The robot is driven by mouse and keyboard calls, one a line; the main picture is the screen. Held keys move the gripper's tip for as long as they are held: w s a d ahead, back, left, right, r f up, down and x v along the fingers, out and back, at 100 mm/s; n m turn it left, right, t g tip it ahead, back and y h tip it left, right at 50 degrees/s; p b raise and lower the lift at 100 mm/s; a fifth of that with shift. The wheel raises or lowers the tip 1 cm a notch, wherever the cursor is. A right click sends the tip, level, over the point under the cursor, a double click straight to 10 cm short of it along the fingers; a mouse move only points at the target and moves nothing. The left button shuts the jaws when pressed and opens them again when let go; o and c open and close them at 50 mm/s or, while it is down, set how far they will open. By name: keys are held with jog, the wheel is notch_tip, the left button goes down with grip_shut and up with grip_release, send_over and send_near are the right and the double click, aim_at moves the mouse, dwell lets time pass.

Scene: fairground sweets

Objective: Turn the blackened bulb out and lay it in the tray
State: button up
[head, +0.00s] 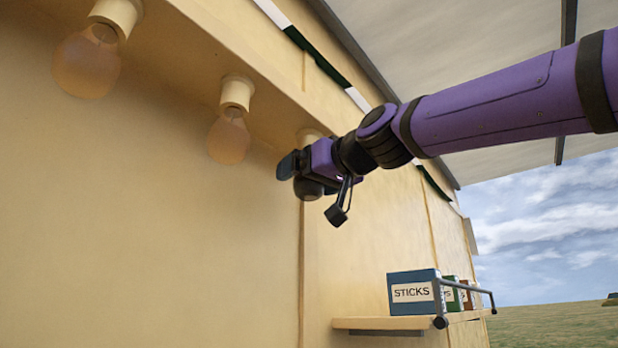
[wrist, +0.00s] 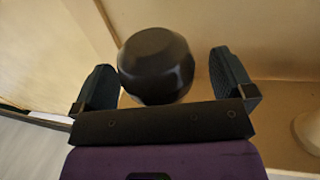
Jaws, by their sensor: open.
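The blackened bulb (wrist: 156,65) is a dark, rounded shape between the two fingers of my gripper (wrist: 165,80) in the wrist view. The fingers are open, with a gap showing on each side of the bulb. In the head view the dark bulb (head: 308,189) shows below my gripper (head: 305,165), which is up at the wall under the overhang. A cream socket (head: 309,134) shows partly above the gripper; the bulb's neck is hidden. I cannot make out a tray in either view.
Two amber bulbs (head: 87,63) (head: 228,137) hang in cream sockets to the left. Below right, a shelf (head: 375,323) with a dark rail (head: 467,286) holds a blue STICKS box (head: 405,292) and other boxes. The wall below my gripper is bare.

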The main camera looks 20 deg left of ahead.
jog(key=shift+n+g+y, duration=0.4)
jog(key=shift+n+g, duration=0.1)
jog(key=shift+g, duration=0.1)
jog(key=n+g+y, duration=0.1)
jog(key=g, duration=0.1)
jog(key=n+g, duration=0.2)
jog(key=shift+w+g+y, duration=0.15)
jog(key=shift+g+y, duration=0.25)
jog(key=shift+n+g, duration=1.8)
jog(key=shift+g, duration=0.7)
jog(key=c, duration=1)
jog(key=shift+c, duration=0.2)
jog(key=m+t, duration=0.2)
jog(key=t, duration=0.1)
jog(key=shift+s, duration=0.3)
jog(key=shift+w+m+t+h, duration=0.15)
jog(key=shift+m+t+h, duration=0.35)
jog(key=shift+m+t, duration=1.6)
jog(key=shift+f+n+t, duration=0.3)
jog(key=shift+f+n, duration=0.2)
jog(key=shift+f, duration=0.15)
